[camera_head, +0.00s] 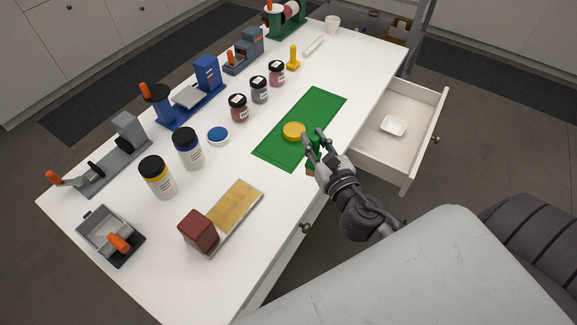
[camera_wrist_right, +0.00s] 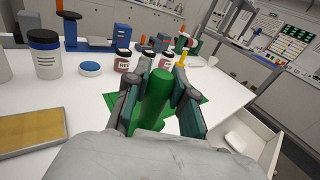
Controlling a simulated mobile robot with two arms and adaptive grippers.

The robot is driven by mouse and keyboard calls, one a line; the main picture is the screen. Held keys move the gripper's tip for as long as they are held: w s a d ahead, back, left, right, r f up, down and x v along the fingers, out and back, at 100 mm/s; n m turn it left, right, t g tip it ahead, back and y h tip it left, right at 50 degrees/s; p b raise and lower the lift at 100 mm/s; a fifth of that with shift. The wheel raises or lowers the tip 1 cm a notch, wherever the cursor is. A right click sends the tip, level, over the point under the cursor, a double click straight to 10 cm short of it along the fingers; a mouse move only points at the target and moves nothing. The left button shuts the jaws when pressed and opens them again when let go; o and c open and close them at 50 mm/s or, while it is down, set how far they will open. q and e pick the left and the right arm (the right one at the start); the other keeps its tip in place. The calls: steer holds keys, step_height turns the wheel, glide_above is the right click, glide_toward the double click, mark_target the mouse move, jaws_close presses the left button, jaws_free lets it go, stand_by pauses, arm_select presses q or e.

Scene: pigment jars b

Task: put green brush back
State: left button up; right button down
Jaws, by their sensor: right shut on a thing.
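My right gripper (camera_head: 318,138) is shut on the green brush (camera_head: 313,155). In the head view its green handle shows between the fingers, with a small tan end below, at the near right edge of the green mat (camera_head: 325,104). In the right wrist view the handle of the green brush (camera_wrist_right: 154,98) stands between the two fingers, tilted slightly. The lower end is hidden there by my gripper. I cannot tell whether the brush touches the table. My left gripper is in neither view.
A yellow lid (camera_head: 293,131) lies on the mat, close left of my right gripper. An open drawer (camera_head: 408,165) holds a white dish (camera_head: 394,126). Several jars and tools line the far side.

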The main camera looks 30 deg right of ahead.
steer(key=w+d+m+h+b, duration=0.1)
steer(key=w+d+m+h, duration=0.15)
steer(key=w+d, duration=0.55)
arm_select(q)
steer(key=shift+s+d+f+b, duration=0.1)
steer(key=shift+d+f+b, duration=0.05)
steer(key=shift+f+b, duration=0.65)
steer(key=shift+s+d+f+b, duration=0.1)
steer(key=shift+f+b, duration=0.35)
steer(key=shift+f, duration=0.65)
arm_select(e)
steer(key=w+a+f, duration=0.3)
steer(key=a+f, duration=0.5)
steer(key=f, duration=0.2)
steer(key=shift+a, duration=0.25)
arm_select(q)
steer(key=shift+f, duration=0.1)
arm_select(e)
steer(key=shift+f+n, duration=0.15)
steer(key=shift+n, duration=0.1)
steer(key=shift+f, duration=0.15)
steer(key=c, duration=1)
jaws_free()
